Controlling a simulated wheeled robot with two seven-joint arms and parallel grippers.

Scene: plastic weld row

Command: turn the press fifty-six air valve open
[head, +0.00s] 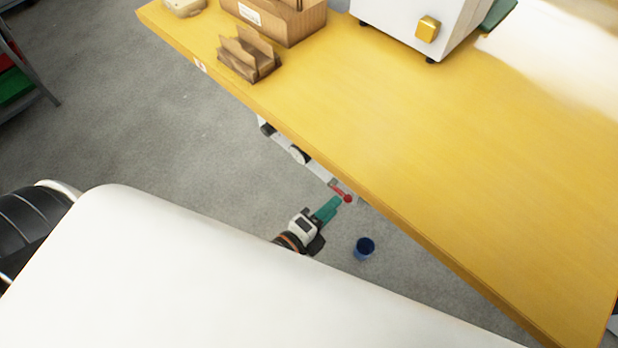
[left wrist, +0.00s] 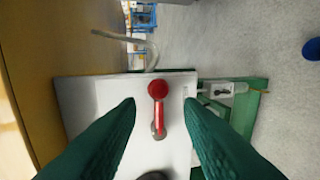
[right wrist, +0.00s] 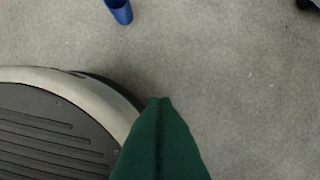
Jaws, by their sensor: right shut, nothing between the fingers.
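The air valve is a red lever (left wrist: 158,112) with a round red knob, on a white panel (left wrist: 90,92) in the left wrist view. In the head view the red lever (head: 341,193) shows just under the table's front edge. My left gripper (left wrist: 160,105) is open, with a green finger on either side of the lever and space between each finger and the lever. In the head view the left gripper (head: 335,203) reaches up to the lever's knob. My right gripper (right wrist: 160,100) is shut and empty over the floor, away from the valve.
A yellow table (head: 430,130) overhangs the panel. Cardboard boxes (head: 275,18) and a white machine (head: 420,25) stand on it. A blue bin (head: 364,249) stands on the grey floor near the left gripper. A grey hose (left wrist: 125,38) curves beside the panel.

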